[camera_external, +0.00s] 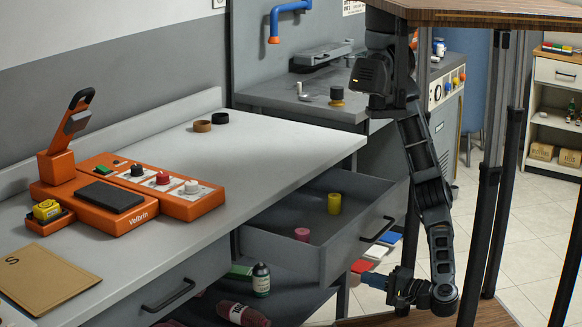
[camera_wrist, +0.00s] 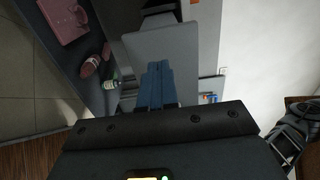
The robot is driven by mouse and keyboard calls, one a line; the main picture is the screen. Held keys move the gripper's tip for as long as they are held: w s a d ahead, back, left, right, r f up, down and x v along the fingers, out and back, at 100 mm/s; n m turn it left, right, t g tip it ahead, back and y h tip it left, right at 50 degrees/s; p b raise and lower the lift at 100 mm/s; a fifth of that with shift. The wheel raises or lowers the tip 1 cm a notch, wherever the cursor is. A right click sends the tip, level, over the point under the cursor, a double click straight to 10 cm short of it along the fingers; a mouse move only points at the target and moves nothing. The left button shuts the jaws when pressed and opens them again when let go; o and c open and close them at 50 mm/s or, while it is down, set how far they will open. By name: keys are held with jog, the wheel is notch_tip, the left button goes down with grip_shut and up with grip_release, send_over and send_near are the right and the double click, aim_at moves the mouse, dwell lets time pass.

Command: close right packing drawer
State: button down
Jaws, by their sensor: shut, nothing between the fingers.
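The right packing drawer (camera_external: 284,252) is pulled out from under the grey counter in the external view. A yellow spool (camera_external: 334,203) and a pink spool (camera_external: 302,234) stand in it. Its dark bar handle (camera_external: 379,229) is on the front panel, facing right. My gripper (camera_external: 366,279) is low, below the handle in the picture, with blue fingers pointing left. In the wrist view the blue fingers (camera_wrist: 157,84) are together and empty. A plain grey panel (camera_wrist: 160,45) lies beyond them; I cannot tell if it is the drawer front or whether they touch it.
The left drawer's handle (camera_external: 168,296) shows on a front flush with the counter. A wooden-topped table (camera_external: 480,12) with dark legs stands close at right.

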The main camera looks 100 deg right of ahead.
jog(key=p, duration=0.1)
send_near(297, 257)
jog(key=v, duration=0.3)
jog(key=shift+a+r, duration=0.2)
jog(key=p+x, duration=0.5)
jog(key=x, duration=2.1)
jog(key=shift+w+d+f, duration=0.1)
jog(key=shift+d, duration=0.05)
jog(key=shift+w+d, duration=0.4)
jog(key=shift+w+d+p, duration=0.1)
jog(key=shift+p, duration=0.2)
jog(key=shift+w+d, duration=0.15)
jog(key=shift+r, duration=0.25)
jog(key=b+v, duration=0.1)
jog(key=v, duration=1.4)
jog(key=shift+f, duration=0.2)
